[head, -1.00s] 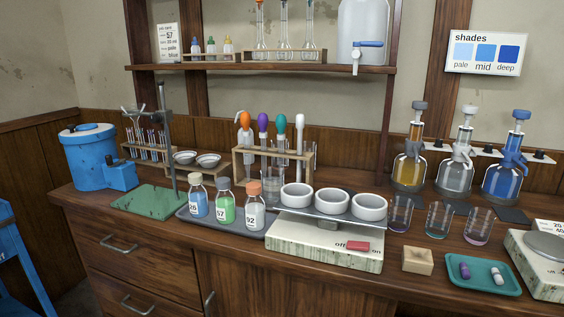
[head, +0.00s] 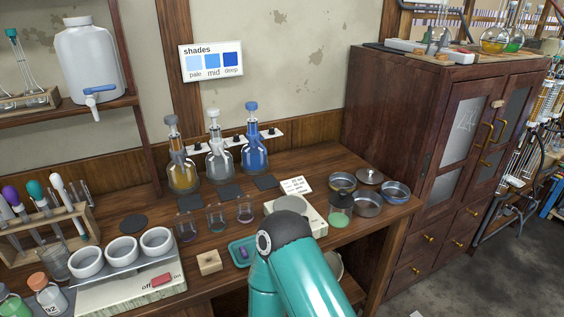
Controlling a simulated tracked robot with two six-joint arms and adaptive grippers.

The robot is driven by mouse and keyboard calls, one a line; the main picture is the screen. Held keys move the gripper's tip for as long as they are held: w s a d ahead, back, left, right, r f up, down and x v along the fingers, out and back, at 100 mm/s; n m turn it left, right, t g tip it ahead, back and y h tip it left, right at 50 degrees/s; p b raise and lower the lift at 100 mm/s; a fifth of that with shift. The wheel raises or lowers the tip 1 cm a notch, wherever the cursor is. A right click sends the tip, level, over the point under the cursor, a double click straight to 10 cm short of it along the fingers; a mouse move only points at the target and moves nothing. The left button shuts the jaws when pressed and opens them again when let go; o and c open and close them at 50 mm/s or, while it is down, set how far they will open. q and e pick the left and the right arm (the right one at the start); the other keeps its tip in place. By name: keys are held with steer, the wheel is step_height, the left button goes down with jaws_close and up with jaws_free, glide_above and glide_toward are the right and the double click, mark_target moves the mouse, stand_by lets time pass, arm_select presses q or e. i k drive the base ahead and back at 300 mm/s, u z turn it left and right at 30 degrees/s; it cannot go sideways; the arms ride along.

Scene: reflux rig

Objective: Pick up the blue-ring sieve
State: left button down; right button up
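Several round metal pans, which look like sieves, sit at the right end of the bench. The rightmost one has a bluish wall and looks like the blue-ring sieve (head: 395,194); it stands upright near the bench's right edge. A plain grey pan (head: 366,208) is just left of it, and another pan with a brownish tint (head: 342,186) is farther left. Neither gripper shows in the head view. A teal arm of mine rises from the bottom edge, left of the pans, with no fingers visible.
A lid (head: 369,176) lies behind the pans. A green-bottomed jar (head: 340,212) stands in front left, beside the balance (head: 312,222). A tall wooden cabinet (head: 410,120) stands behind and right. A teal tray (head: 235,262) is partly hidden by my arm.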

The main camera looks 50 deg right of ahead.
mark_target(394, 193)
steer(key=u, duration=1.4)
steer(key=i, duration=0.15)
steer(key=z, duration=3.05)
steer(key=k, duration=0.6)
steer(key=z, duration=0.6)
steer(key=i, duration=0.5)
steer(key=u, duration=0.2)
steer(key=k, duration=0.9)
steer(key=z, duration=0.2)
steer(key=i, duration=0.75)
